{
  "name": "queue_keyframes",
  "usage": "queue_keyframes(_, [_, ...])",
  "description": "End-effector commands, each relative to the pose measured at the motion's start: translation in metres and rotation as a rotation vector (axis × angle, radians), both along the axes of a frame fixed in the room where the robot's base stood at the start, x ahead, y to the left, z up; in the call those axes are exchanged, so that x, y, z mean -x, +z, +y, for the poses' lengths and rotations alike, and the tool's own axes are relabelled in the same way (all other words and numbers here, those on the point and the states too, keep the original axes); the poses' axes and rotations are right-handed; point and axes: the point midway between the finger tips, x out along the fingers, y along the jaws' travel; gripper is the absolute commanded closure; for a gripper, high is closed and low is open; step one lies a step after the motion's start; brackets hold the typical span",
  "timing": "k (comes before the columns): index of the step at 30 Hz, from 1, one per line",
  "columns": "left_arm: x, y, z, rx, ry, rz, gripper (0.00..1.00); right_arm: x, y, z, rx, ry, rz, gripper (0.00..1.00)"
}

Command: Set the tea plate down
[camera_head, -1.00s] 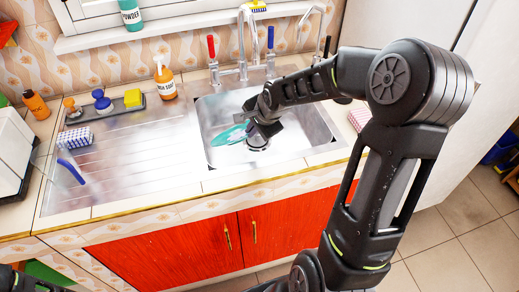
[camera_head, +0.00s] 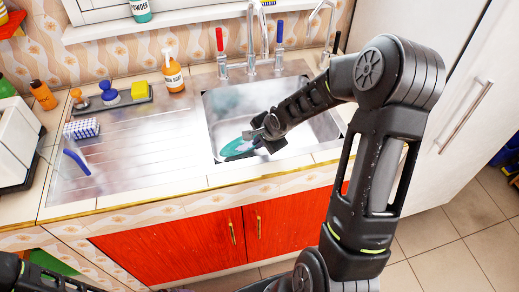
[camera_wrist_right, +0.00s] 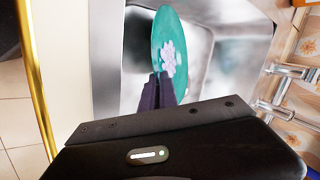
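The tea plate (camera_head: 238,147) is teal with a pale floral centre; it also shows in the right wrist view (camera_wrist_right: 163,48). My right gripper (camera_head: 258,137) is over the sink basin (camera_head: 224,104). Its fingers (camera_wrist_right: 160,92) are closed on the plate's near edge in the right wrist view. The plate is held tilted, seen at a slant, near the left front of the basin. I cannot tell whether it touches the basin. Of my left arm only a part shows at the bottom left; its gripper is out of view.
A ribbed metal drainboard (camera_head: 140,150) left of the basin is mostly clear. A blue-handled brush (camera_head: 77,161) and a blue-and-white sponge (camera_head: 82,129) lie at its left. An orange soap bottle (camera_head: 173,74) and taps (camera_head: 251,62) stand behind.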

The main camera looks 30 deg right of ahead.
Motion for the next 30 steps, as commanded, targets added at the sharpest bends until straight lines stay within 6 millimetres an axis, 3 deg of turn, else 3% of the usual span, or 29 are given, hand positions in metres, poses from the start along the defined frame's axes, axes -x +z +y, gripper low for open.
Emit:
queue_keyframes(8, [0.0, 0.0, 0.0, 0.0, 0.0, 0.0, 0.11, -0.001, 0.0, -0.001, 0.002, -0.001, -0.003, 1.0])
queue_keyframes(18, [-0.001, -0.003, 0.0, 0.001, -0.001, -0.001, 0.11, -0.001, -0.037, 0.0, 0.001, 0.0, -0.002, 1.0])
queue_keyframes(30, [-0.001, -0.009, 0.0, 0.002, -0.001, -0.004, 0.11, -0.001, -0.042, -0.001, 0.001, 0.0, -0.003, 1.0])
